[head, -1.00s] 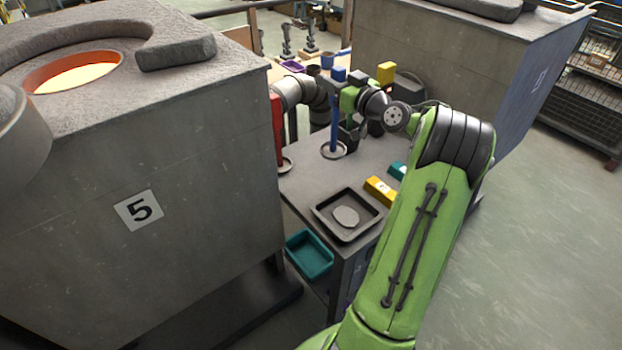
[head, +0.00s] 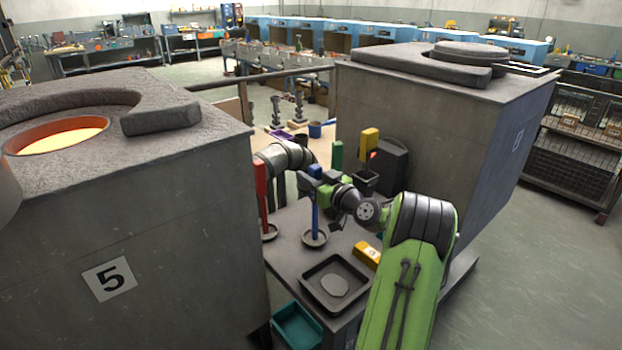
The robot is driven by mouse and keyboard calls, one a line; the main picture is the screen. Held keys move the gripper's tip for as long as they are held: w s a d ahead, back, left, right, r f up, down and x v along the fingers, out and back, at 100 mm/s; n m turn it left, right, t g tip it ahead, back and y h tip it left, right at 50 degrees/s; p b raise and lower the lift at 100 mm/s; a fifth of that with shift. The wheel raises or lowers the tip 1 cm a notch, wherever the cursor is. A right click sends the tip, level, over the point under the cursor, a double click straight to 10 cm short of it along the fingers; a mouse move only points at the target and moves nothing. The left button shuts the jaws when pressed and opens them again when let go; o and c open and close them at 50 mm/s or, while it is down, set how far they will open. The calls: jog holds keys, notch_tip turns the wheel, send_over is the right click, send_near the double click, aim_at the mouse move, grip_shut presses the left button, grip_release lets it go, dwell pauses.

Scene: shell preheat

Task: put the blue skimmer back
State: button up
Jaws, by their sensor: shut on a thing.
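The blue skimmer (head: 315,216) stands about upright over the grey cart top, left of my wrist. Its blue handle runs down to a round grey dish (head: 314,238) at the cart top; I cannot tell whether the dish is part of it or a separate holder. My gripper (head: 321,187) is shut on the blue skimmer at the upper part of its handle. The fingertips are small and partly hidden by my wrist.
A red-handled tool (head: 261,190) stands close left with a similar dish. Green (head: 337,156) and yellow (head: 369,140) handles stand behind. A dark tray (head: 308,284), a yellow block (head: 367,254) and a teal bin (head: 297,328) are nearer. Furnace 5 (head: 190,220) borders the left.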

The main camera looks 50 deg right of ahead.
jog(key=shift+f, duration=0.1)
jog(key=o, duration=0.8)
jog(key=shift+c, duration=0.2)
jog(key=shift+o, duration=1.4)
jog(key=s+a, duration=0.1)
jog(key=s, duration=1.1)
jog(key=shift+a+b, duration=0.15)
jog(key=shift+b, duration=0.15)
